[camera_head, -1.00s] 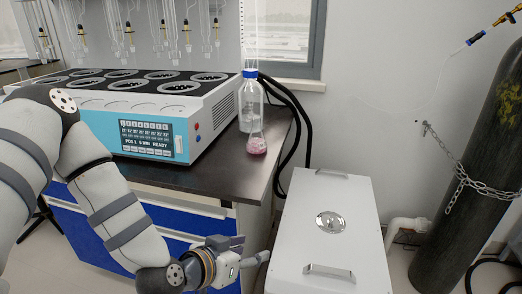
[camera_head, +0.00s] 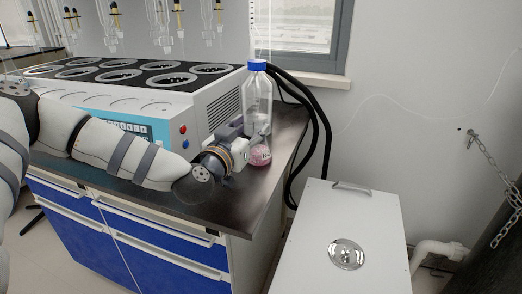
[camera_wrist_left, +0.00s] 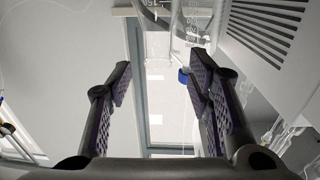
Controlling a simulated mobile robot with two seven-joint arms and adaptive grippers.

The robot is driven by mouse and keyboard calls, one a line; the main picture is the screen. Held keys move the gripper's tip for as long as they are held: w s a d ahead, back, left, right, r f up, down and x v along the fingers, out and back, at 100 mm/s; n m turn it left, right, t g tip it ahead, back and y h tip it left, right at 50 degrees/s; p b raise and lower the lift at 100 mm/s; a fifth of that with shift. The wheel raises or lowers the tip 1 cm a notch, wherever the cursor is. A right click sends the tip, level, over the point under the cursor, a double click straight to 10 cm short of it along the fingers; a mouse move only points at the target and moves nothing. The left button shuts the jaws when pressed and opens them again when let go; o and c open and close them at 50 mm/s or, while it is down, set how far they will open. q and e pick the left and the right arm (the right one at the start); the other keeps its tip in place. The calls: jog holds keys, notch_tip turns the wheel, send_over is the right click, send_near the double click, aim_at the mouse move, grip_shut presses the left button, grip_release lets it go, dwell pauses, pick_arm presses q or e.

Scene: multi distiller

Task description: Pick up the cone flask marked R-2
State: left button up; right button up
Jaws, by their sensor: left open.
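A clear cone flask with pink liquid in its base (camera_head: 261,157) stands on the dark bench top near its right edge. Its marking is too small to read in the head view. My left gripper (camera_head: 243,148) is just left of it and partly covers it. In the left wrist view the jaws (camera_wrist_left: 159,72) are wide open with nothing between them. Clear glass with graduation marks (camera_wrist_left: 160,25) is beyond the fingertips at the top, seemingly the flask. I cannot tell whether a finger touches it. My right gripper is out of view.
A tall clear bottle with a blue cap (camera_head: 257,95) stands right behind the flask. The distiller (camera_head: 218,108) is to the left, with glassware above. Black hoses (camera_head: 322,130) run behind the bench's right edge. A white lidded box (camera_head: 345,215) stands at right.

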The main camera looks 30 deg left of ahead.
pick_arm(q)
jog(key=w, duration=0.3)
jog(key=w+b, duration=0.1)
jog(key=shift+w+a+f, duration=0.3)
jog(key=shift+a, duration=0.05)
jog(key=shift+w+r, duration=0.1)
jog(key=shift+w, duration=0.1)
jog(key=shift+r, duration=0.1)
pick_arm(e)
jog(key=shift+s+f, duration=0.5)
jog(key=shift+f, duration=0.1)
pick_arm(q)
grip_shut()
jog(key=shift+r, duration=0.1)
notch_tip(320, 180, up, 10)
jog(key=p, duration=0.4)
send_over(256, 123)
jog(key=s+a, duration=0.3)
jog(key=s+a+r+p, duration=0.2)
jog(key=s+a, duration=0.3)
jog(key=s, duration=0.2)
jog(key=shift+r+p, duration=0.3)
jog(key=shift+p, duration=0.1)
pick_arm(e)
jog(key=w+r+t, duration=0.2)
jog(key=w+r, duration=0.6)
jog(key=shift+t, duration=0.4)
